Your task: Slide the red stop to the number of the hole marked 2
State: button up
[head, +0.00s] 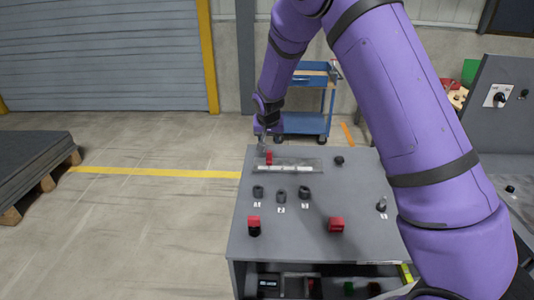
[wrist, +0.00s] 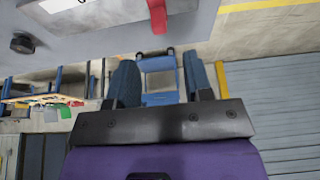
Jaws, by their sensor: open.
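The red stop (head: 268,158) stands at the left end of a pale scale strip (head: 292,169) on the grey console. It also shows at the top of the wrist view (wrist: 158,14), beyond my fingertips. My gripper (head: 263,147) is beside the stop, at its far-left side. In the wrist view my gripper (wrist: 161,66) has two blue-grey fingers spread apart with nothing between them. The scale's numbers are too small to read.
A red-topped black block (head: 254,225) and a red block (head: 336,225) are near the console's front. A black knob (head: 339,160) is right of the strip, and a switch (head: 382,205) is at the right. A blue cart (head: 303,122) stands behind on open floor.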

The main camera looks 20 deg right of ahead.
aim_at(270, 151)
jog(key=x, duration=0.9)
jog(key=shift+f, duration=0.1)
jog(key=shift+d, duration=0.1)
grip_shut()
